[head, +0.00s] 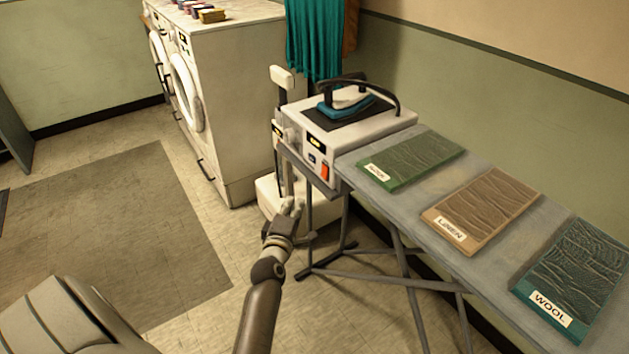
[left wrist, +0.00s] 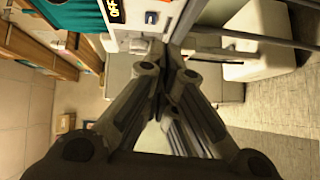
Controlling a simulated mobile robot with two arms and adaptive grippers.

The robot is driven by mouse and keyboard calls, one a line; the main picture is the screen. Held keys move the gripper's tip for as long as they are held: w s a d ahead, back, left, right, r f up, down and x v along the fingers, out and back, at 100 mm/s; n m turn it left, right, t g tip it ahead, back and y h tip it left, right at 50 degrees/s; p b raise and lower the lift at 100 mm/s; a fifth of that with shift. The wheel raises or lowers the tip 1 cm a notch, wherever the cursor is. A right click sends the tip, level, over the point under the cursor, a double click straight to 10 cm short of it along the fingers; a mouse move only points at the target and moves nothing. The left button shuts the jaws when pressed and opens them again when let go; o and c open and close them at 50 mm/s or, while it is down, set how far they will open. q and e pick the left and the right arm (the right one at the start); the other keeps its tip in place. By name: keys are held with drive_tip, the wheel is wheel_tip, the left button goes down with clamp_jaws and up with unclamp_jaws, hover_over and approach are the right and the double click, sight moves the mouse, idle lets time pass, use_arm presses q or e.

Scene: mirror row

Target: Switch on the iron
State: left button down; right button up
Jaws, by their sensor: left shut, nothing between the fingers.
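The iron (head: 338,104), teal with a black handle, rests on a dark plate on top of a white station (head: 370,128) at the end of the ironing board. The station's front has a dial (head: 290,134), a lit display (head: 314,142), a small blue control (head: 311,158) and an orange-red switch (head: 325,172). In the left wrist view a display (left wrist: 116,10) reads OFF, with the blue control (left wrist: 152,18) beside it. My left gripper (head: 292,205) is shut and empty, below and in front of the panel; its fingertips also show in the wrist view (left wrist: 170,62).
The ironing board (head: 405,205) carries green, tan linen and teal wool fabric samples. White washing machines (head: 235,110) stand behind to the left. A white stand (head: 268,192) is behind my gripper. Board legs (head: 400,255) cross below.

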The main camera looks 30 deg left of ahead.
use_arm(q)
approach(319, 169)
drive_tip(key=a, duration=0.3)
drive_tip(key=shift+w+d+f+b, duration=0.1)
drive_tip(key=shift+w+d+b, duration=0.15)
drive_tip(key=shift+w, duration=0.55)
drive_tip(key=shift+w+d+f+b, duration=0.1)
drive_tip(key=shift+w+d+b, duration=0.15)
drive_tip(key=shift+w, duration=0.6)
drive_tip(key=shift+w+d+f, duration=0.15)
drive_tip(key=shift+w+f, duration=0.05)
drive_tip(key=shift+w, duration=0.1)
drive_tip(key=shift+r, duration=0.1)
drive_tip(key=shift+s, duration=0.1)
